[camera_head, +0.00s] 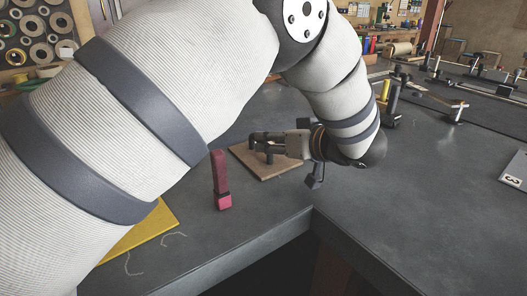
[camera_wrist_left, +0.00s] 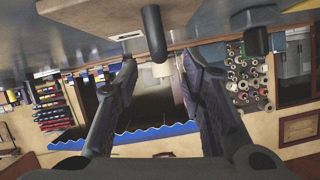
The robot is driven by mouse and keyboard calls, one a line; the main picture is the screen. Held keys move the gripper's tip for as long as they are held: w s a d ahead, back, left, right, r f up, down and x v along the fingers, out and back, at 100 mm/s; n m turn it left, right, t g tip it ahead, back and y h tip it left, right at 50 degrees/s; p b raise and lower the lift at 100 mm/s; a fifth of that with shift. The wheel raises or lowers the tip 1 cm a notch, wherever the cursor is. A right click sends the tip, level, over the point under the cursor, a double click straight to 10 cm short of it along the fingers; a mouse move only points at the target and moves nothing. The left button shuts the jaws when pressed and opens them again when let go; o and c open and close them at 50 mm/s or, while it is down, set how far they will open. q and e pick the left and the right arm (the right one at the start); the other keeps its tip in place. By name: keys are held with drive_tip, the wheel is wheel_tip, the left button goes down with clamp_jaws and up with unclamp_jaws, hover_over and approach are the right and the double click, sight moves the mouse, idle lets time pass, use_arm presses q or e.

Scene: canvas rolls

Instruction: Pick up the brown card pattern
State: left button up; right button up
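The brown card pattern (camera_head: 284,170) appears as a flat tan piece lying on the dark worktop, partly covered by my left gripper. My left gripper (camera_head: 262,142) is low over it, its fingers reaching left across its far part. In the left wrist view the fingers (camera_wrist_left: 156,60) are apart with nothing clearly held between them. A tan board edge, likely the same piece (camera_wrist_left: 85,14), shows there at the top left. Whether the fingers touch the card is unclear. My right gripper is not visible.
A yellow sheet (camera_head: 150,228) and loose threads lie near the front left. The worktop (camera_head: 400,220) has an inner corner edge in front. Several posts and clamps stand at the back right.

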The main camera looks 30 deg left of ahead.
use_arm(q)
drive_tip(key=x, duration=0.6)
drive_tip(key=shift+w+a, duration=0.15)
drive_tip(key=shift+a, duration=0.05)
clamp_jaws()
drive_tip(key=shift+r, duration=0.1)
